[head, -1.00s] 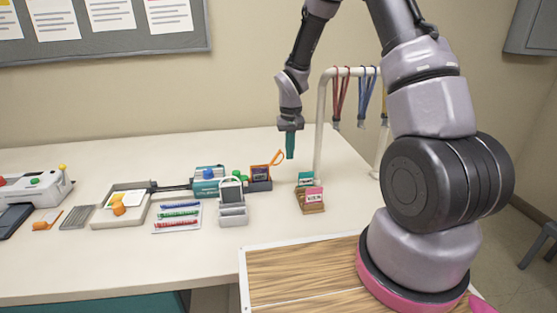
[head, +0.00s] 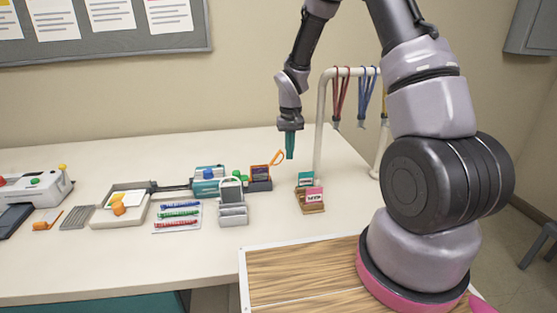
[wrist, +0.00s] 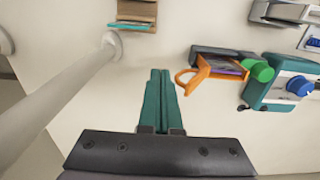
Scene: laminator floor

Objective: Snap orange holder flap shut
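The orange holder (wrist: 215,77) sits in a dark cradle (head: 261,185) and has a dark card in it. Its orange flap (head: 277,157) stands open, tilted up to the right of the holder. In the wrist view the flap (wrist: 184,84) shows as an orange loop reaching toward my fingers. My gripper (head: 290,156) hangs pointing down, just right of the flap and apart from it. Its teal fingers (wrist: 160,72) are together with nothing between them.
A teal device with green and blue knobs (wrist: 290,88) adjoins the cradle. A white rack post (head: 320,125) with hanging lanyards stands close right of my gripper. A wooden card stand (head: 312,208) is in front. Grey holders (head: 232,213) and a pen tray (head: 178,228) lie left.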

